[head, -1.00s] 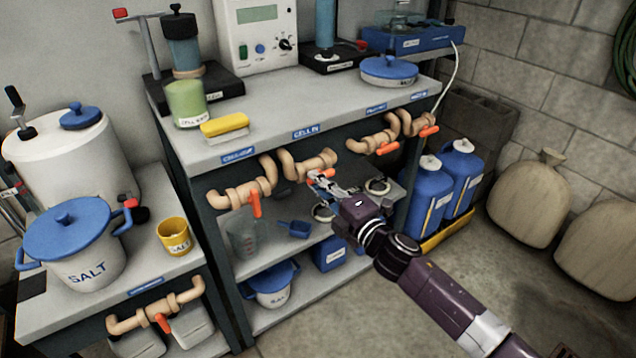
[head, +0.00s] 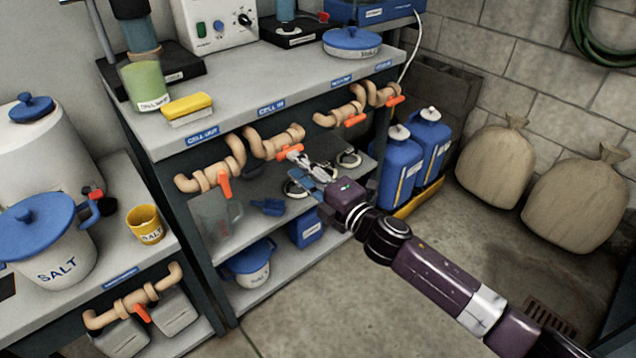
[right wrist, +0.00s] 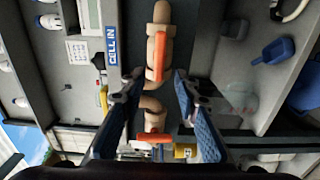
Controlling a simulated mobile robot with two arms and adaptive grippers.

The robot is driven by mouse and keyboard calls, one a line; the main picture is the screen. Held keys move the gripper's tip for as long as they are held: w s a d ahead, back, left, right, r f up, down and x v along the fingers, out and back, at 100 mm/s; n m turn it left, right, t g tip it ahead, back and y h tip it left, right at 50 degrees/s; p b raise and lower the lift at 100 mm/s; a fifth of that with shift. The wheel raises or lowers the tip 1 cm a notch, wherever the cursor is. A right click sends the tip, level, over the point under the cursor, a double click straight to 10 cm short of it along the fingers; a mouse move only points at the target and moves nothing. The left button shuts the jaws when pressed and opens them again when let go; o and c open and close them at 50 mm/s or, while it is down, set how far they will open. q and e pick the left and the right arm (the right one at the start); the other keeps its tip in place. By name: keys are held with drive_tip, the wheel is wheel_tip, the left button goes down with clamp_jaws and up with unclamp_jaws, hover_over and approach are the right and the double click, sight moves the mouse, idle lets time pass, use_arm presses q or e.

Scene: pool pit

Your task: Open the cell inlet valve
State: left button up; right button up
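The cell inlet valve (head: 276,143) is a tan pipe with an orange handle (head: 290,152) under the "CELL IN" label (head: 271,107). The handle lies roughly along the pipe, while the "CELL OUT" handle (head: 224,186) hangs down. My right gripper (head: 306,163) is close to the inlet handle. In the right wrist view, the right gripper (right wrist: 156,80) is open and empty, with its two blue-padded fingers apart. The orange inlet handle (right wrist: 158,57) shows beyond and between the fingertips; I cannot tell whether they touch it. My left gripper is out of view.
The bench (head: 222,131) above carries a yellow sponge (head: 188,108) and a green beaker (head: 146,84). Two more orange-handled valves (head: 341,114) are to the right. A shelf with a blue scoop (head: 267,207) lies below. Open floor (head: 330,310) is in front.

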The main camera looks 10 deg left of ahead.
drive_tip(key=v, duration=0.7)
drive_tip(key=shift+s+d, duration=0.25)
drive_tip(key=shift+d, duration=0.05)
